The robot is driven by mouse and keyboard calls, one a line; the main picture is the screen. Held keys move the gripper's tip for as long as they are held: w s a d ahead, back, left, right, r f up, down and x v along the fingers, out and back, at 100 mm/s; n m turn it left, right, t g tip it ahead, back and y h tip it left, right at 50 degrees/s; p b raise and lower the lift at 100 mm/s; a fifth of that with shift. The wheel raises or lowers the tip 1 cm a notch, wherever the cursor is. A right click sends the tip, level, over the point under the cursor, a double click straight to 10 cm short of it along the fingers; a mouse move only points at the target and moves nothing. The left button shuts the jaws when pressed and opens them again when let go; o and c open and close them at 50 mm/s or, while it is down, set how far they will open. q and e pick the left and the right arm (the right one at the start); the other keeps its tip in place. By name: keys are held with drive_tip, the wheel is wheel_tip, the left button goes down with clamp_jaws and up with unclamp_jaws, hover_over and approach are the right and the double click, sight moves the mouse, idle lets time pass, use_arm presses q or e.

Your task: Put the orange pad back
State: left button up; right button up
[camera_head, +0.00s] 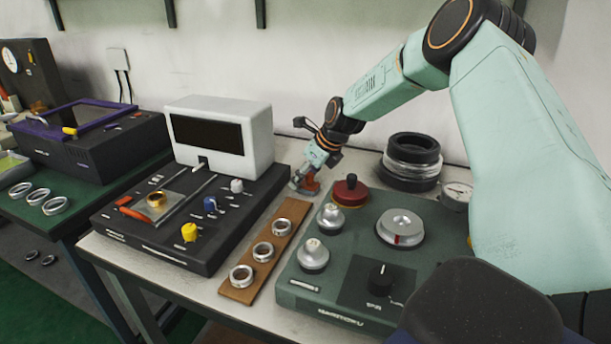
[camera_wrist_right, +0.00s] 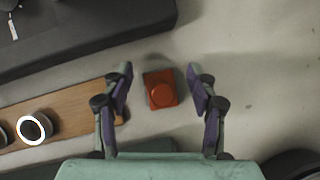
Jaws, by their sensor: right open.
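The orange pad (camera_wrist_right: 160,92), a small red-orange block with a round raised top, lies on the pale bench top. In the head view the pad (camera_head: 309,187) shows only partly, behind and below my right gripper. My right gripper (camera_head: 305,180) reaches down from the right to the back of the bench. In the wrist view my right gripper (camera_wrist_right: 160,85) is open, one finger on each side of the pad, with gaps on both sides. The pad looks untouched; its height relative to the fingertips is hard to tell. My left gripper is out of view.
A wooden strip (camera_head: 248,288) with three metal rings lies in front of the pad. A black device (camera_head: 150,236) with a white-framed screen stands left. A green console (camera_head: 337,262) with knobs stands right. Stacked dark rings (camera_head: 411,160) stand behind it.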

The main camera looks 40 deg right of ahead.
drive_tip(key=shift+r, duration=0.2)
drive_tip(key=a+p+v, duration=0.1)
drive_tip(key=p+v, duration=0.8)
drive_tip(key=v, duration=0.3)
drive_tip(key=shift+d, duration=0.45)
drive_tip(key=shift+w, duration=0.1)
